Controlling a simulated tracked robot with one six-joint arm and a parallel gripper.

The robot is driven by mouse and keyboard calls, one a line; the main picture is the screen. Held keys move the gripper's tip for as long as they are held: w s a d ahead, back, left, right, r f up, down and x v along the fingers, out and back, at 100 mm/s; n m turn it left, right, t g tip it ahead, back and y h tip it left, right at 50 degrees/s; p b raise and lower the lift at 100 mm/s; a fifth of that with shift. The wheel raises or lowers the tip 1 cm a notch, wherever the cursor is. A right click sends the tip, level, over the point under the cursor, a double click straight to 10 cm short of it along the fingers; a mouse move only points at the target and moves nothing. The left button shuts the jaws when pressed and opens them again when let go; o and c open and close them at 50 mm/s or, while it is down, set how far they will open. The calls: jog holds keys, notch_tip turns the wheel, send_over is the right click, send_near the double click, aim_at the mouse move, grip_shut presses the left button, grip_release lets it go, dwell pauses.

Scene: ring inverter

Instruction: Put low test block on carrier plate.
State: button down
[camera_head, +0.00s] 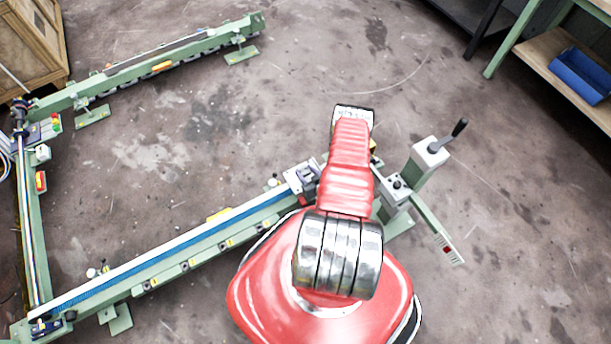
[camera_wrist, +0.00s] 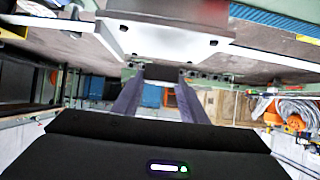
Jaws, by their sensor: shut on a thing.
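In the wrist view, the two dark fingers of my gripper (camera_wrist: 160,78) reach up the picture with a gap between them. My gripper is shut on the low test block, but the block's outline is hard to make out at the fingertips. A pale grey plate-like part (camera_wrist: 165,40) with dark holes lies just beyond the fingertips; I cannot tell if the block touches it. In the head view my red arm hides my gripper and what it holds. A grey carriage (camera_head: 301,177) sits on the near rail, left of my arm; the carrier plate is not clearly visible there.
A green rail with a blue belt (camera_head: 175,252) runs across the lower left, joined to other green rails (camera_head: 150,75). A wooden crate (camera_head: 30,40) is at upper left. The middle floor is clear.

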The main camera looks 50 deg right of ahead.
aim_at(305, 175)
jog(key=shift+f, duration=1.45)
jog(key=c, duration=1.1)
grip_release()
jog(key=shift+f, duration=0.1)
jog(key=v, duration=1.2)
